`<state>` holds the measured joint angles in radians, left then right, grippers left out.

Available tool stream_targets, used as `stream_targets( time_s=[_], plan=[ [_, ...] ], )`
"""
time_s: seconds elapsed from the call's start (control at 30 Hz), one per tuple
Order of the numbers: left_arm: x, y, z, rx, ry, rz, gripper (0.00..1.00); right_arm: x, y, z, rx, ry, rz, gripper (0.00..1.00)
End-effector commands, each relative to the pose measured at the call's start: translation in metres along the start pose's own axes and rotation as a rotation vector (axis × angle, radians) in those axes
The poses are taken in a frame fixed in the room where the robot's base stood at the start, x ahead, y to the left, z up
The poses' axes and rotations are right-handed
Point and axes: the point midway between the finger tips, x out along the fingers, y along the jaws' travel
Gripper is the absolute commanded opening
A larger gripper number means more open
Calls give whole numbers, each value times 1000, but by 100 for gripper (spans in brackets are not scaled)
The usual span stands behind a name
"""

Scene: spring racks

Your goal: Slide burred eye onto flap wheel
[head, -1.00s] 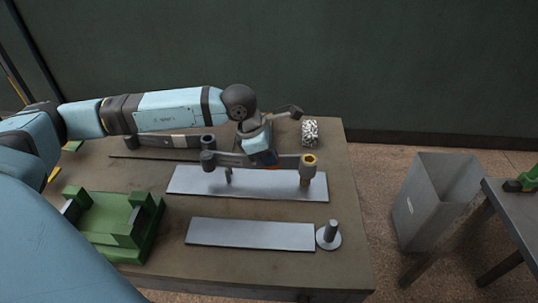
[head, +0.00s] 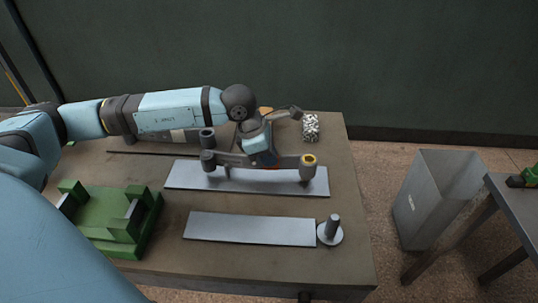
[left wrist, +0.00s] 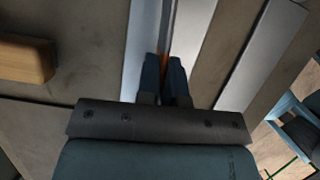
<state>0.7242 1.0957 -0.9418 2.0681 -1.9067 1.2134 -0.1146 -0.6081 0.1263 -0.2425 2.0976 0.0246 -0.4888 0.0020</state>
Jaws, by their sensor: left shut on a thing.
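My left gripper (head: 264,163) is shut on a dark, straight spring leaf (head: 235,159); its fingers also show in the left wrist view (left wrist: 165,80), with a thin orange-brown edge between them. The leaf lies left to right over the farther metal plate, with an upright tube-like eye at each end. The right eye (head: 308,168) has a yellow ring at its top and looks like the burred one. The left eye (head: 208,163) is plain dark. A speckled grey-white cylinder (head: 311,127) at the back right seems to be the flap wheel, apart from the leaf. My right gripper is not visible.
The farther plate (head: 190,178) and nearer plate (head: 250,229) lie on the table. A round-based post (head: 331,232) stands right of the nearer plate. A green fixture (head: 105,220) is at left. A grey bin (head: 425,205) is off the right edge. A wooden block (left wrist: 25,60) lies nearby.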

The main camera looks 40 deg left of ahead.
Motion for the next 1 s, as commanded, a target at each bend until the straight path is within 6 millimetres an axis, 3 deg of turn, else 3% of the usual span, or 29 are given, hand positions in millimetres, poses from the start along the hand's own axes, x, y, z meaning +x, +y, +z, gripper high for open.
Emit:
stream_targets(
  time_s=[1.0],
  plan=[
    [20,0,-7,1,-3,2,0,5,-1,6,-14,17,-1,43]
  ],
)
